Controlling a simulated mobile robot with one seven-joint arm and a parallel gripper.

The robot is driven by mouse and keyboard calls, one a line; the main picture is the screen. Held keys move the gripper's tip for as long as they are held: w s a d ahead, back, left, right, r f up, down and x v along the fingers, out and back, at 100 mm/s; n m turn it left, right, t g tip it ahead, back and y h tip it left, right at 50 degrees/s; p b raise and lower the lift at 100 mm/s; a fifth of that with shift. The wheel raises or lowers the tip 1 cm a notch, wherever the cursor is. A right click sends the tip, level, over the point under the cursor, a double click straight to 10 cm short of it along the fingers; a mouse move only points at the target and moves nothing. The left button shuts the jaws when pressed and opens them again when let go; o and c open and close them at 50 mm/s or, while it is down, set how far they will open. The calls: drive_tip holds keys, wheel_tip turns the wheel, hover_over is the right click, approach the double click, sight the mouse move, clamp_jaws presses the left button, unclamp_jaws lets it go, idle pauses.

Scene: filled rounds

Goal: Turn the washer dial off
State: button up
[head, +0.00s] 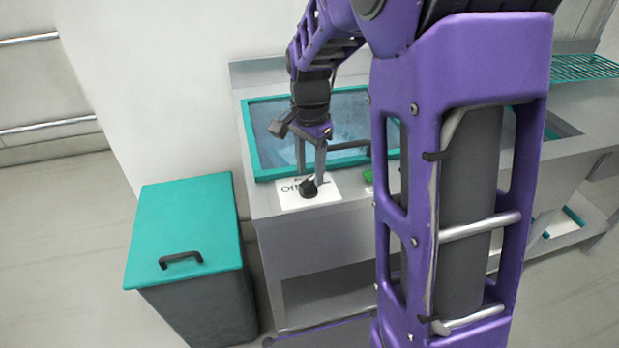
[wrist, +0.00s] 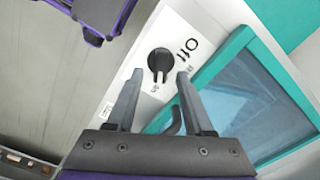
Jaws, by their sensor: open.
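The washer dial (wrist: 160,62) is a black knob on a white label plate printed "Off" and smaller marks. In the wrist view it lies just beyond and between my fingertips. The dial also shows in the head view (head: 308,188), below my gripper (head: 312,178). My gripper (wrist: 160,78) is open, with its two grey fingers apart and nothing between them that I can see held. I cannot tell whether a finger touches the dial. The washer (head: 259,206) is a grey metal unit with a teal-framed glass lid (head: 247,135).
A grey bin with a teal lid (head: 187,215) stands left of the washer. A green button (head: 367,175) sits right of the dial plate. A dark handle is at the glass lid's front edge. A teal rack (head: 583,67) is at right. My arm hides the middle right.

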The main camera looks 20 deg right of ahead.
drive_tip(key=shift+f, duration=1.15)
clamp_jaws()
